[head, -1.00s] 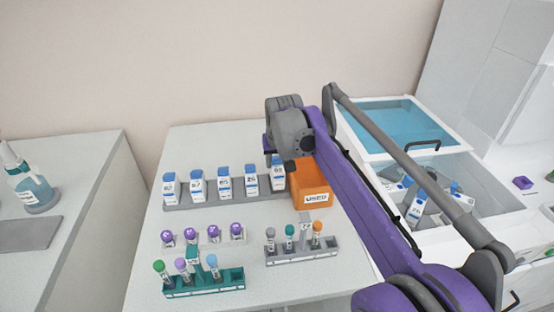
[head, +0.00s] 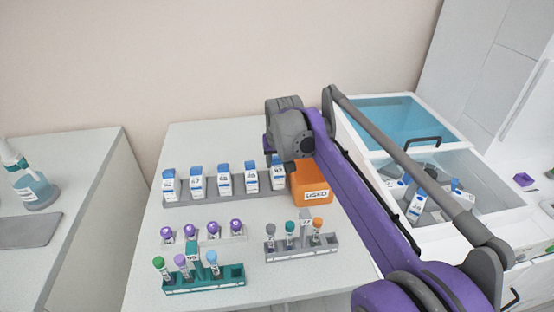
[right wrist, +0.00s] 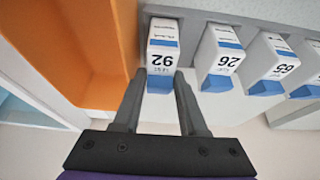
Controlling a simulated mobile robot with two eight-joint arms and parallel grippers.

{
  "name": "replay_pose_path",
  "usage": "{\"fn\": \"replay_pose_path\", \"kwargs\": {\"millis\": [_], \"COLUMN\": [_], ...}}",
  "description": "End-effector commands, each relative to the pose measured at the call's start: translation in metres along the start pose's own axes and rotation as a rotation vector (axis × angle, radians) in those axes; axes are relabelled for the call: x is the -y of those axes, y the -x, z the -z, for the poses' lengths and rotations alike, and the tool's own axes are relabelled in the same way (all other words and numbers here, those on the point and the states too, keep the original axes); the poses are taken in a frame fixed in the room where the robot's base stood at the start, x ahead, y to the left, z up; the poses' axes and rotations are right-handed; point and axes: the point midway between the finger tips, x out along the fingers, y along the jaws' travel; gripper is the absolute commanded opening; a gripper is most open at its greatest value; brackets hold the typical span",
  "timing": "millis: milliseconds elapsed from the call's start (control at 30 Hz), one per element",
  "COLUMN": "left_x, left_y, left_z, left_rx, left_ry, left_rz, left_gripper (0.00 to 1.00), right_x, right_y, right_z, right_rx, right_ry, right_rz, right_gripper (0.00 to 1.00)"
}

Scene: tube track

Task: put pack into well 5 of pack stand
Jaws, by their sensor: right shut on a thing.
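The grey pack stand (head: 210,199) runs along the table with several white packs with blue caps in a row. The pack in my right gripper (head: 277,174) is at the stand's right end, in line with the others and upright. It shows in the right wrist view (right wrist: 162,48) with a number that looks like 92. My right gripper (right wrist: 159,76) is shut on its blue capped end, one finger at each side. In the head view my right wrist hides the gripper's fingers. I cannot tell whether the pack's base is fully seated. My left gripper is not in view.
An orange bin (head: 312,184) stands close to the right of the held pack. A neighbouring pack (right wrist: 218,55) stands on its other side. A grey tube rack (head: 300,247), a teal tube rack (head: 205,281) and purple-capped tubes (head: 190,230) are in front. An open-lidded white box (head: 465,175) is at right.

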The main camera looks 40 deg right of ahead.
Motion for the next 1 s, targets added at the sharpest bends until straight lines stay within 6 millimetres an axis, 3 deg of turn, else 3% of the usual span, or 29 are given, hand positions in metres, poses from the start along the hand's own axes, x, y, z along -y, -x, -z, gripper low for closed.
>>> {"fn": "replay_pose_path", "kwargs": {"millis": [967, 1000], "left_x": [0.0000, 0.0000], "left_y": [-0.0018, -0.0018], "left_z": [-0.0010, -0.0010], "left_rx": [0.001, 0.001], "left_ry": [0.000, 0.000], "left_rz": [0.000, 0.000], "left_gripper": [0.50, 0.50], "right_x": [0.0001, 0.0000], "right_y": [-0.0060, -0.0060], "right_z": [-0.0027, -0.0027], "right_rx": [0.000, 0.000], "right_ry": [0.000, 0.000], "right_rz": [0.000, 0.000], "right_gripper": [0.00, 0.47]}}
